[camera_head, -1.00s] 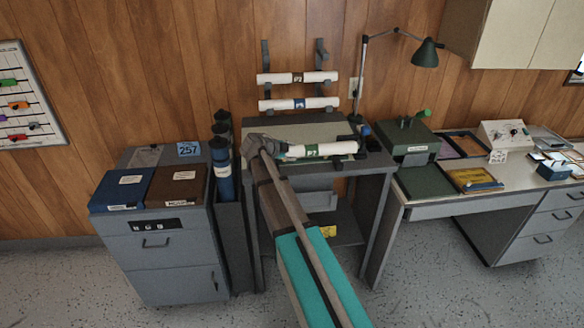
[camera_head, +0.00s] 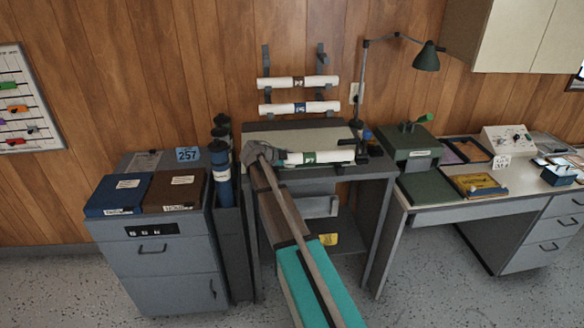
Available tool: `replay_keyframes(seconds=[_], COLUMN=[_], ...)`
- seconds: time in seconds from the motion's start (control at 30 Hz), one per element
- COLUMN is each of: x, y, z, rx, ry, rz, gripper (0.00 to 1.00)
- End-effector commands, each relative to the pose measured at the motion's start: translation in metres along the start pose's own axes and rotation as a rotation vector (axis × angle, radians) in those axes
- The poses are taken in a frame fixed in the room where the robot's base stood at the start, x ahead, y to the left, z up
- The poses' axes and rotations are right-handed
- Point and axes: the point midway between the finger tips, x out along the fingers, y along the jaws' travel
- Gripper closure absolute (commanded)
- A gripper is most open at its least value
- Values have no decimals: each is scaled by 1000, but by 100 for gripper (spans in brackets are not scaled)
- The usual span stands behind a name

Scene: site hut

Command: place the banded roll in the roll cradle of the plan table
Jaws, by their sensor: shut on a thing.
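The banded roll (camera_head: 330,157) is a white roll with a green band, lying roughly level along the front of the plan table (camera_head: 290,136). My gripper (camera_head: 279,157) is shut on its left end. The roll's right end is beside a dark upright piece (camera_head: 361,156) at the table's front right, which looks like part of the roll cradle. The rest of the cradle is hidden behind the roll and my arm. I cannot tell whether the roll rests in it or hangs just above.
Two more white rolls (camera_head: 318,82) (camera_head: 320,107) sit on wall brackets above the table. A desk lamp (camera_head: 426,56) and a green box (camera_head: 408,143) stand to the right. A blue tube (camera_head: 223,182) stands left, by a grey cabinet (camera_head: 160,262) with binders.

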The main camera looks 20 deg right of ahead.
Motion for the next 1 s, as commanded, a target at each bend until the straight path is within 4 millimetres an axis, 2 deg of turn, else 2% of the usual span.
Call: replay_keyframes(seconds=[0.1,0.4,0.97,1.0], x=[9,20,22,22], y=[3,20,24,24], z=[10,20,22,21], rx=[0,0,0,1], ry=[0,1,1,1], rz=[0,0,0,1], gripper=[94,94,94,38])
